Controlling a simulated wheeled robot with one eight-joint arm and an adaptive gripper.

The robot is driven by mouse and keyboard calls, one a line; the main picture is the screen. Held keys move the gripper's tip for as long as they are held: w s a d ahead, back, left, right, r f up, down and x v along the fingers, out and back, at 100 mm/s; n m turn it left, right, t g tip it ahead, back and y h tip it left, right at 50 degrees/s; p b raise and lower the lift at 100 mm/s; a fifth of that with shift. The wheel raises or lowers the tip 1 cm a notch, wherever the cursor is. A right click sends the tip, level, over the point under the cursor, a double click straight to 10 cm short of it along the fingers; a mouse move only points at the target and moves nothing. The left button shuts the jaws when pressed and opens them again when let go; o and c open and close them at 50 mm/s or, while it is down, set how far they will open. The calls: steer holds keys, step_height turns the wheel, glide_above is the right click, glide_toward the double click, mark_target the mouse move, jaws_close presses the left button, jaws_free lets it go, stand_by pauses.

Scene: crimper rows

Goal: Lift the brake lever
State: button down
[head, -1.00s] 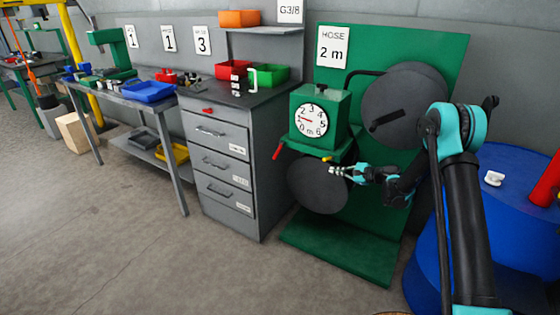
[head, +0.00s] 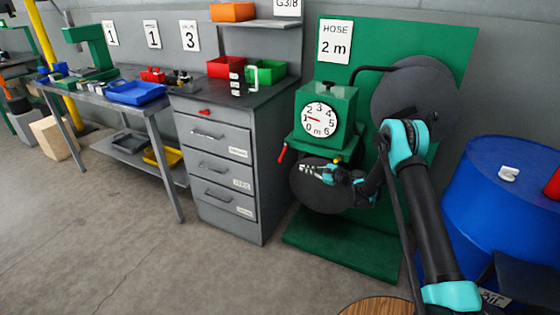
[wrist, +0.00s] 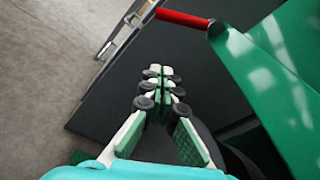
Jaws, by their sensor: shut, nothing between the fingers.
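The brake lever is a red handle (head: 282,153) at the left side of the green stand, under the dial box (head: 324,116). It slants down to the left. In the wrist view a red bar (wrist: 184,18) crosses the top, beyond the fingertips. My gripper (head: 302,168) is just right of the lever and a little below it, in front of the lower dark disc (head: 312,198). In the wrist view my gripper's fingertips (wrist: 160,73) are together, with nothing between them. The fingers look apart from the lever.
A grey drawer cabinet (head: 215,165) with metal handles stands close on the left. The green back panel (head: 435,50) carries an upper dark reel (head: 420,85). A blue drum (head: 500,220) stands on the right. Open floor (head: 120,250) lies in front of the cabinet.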

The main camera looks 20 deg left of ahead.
mark_target(283, 153)
steer(key=w+a+f, duration=0.1)
steer(key=w+a, duration=0.1)
steer(key=a, duration=0.8)
steer(key=shift+s+d+r, duration=0.2)
steer(key=shift+s+r, duration=1.1)
steer(key=shift+r, duration=0.25)
steer(key=shift+s+r, duration=0.35)
